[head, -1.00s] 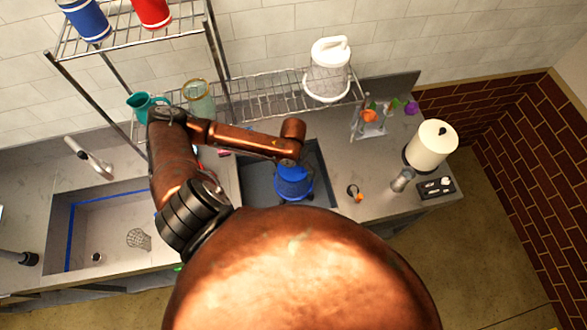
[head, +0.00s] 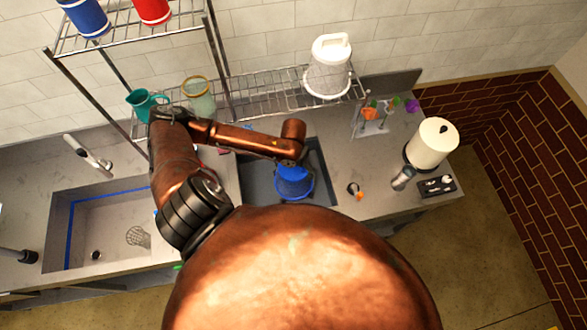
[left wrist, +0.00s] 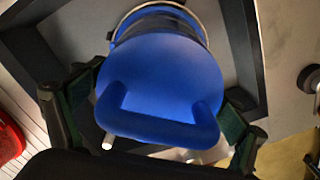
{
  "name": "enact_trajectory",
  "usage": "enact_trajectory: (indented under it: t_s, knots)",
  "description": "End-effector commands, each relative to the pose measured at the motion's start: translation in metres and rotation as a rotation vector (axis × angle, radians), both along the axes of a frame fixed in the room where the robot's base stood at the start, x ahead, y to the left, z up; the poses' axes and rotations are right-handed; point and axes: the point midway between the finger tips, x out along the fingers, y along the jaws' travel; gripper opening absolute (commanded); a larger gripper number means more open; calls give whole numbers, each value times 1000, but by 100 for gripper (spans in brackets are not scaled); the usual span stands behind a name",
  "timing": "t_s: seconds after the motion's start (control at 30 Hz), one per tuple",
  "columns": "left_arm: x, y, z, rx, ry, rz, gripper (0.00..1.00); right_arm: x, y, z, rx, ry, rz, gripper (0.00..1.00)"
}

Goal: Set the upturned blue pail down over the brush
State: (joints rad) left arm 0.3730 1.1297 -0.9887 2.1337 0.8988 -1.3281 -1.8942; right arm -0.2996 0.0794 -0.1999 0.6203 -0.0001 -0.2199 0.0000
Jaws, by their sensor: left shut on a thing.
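The upturned blue pail (head: 292,182) is over the dark-rimmed tray (head: 322,160) in the middle of the counter. In the left wrist view the pail (left wrist: 165,65) fills the centre, its U-shaped blue grip facing me. My left gripper (left wrist: 155,112) is shut on this grip, one dark finger at each side. In the head view its fingers are hidden behind my arm. A short pale rod end (left wrist: 107,141) shows beside the grip; I cannot tell what it belongs to. I cannot make out the brush; the space under the pail is hidden. My right gripper is not in view.
A small black and orange object (head: 355,190), a metal cup (head: 402,177) and a paper towel roll (head: 432,143) stand to the right. A sink (head: 105,225) is at left. A wire rack (head: 270,95) with a white container (head: 328,70) is behind.

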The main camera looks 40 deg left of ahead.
Motion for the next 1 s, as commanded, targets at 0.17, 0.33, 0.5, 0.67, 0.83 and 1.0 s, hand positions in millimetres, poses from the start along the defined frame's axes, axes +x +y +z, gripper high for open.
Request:
enact_trajectory:
  t_s: [0.17, 0.33, 0.5, 0.67, 0.83, 1.0]
  knots:
    - [1, 0, -5, 0, -1, -1, 59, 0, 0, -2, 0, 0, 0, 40]
    - [1, 0, -10, 0, -2, 0, 59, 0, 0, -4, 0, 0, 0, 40]
    - [2, 0, -15, -1, -2, 0, 59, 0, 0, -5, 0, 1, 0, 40]
    - [2, -1, -19, -1, -2, 0, 59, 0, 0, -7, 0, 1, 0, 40]
    - [2, 0, -23, -1, -2, -1, 59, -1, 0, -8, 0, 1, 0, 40]
    - [2, 0, -22, 0, -2, 0, 59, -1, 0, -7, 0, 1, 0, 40]
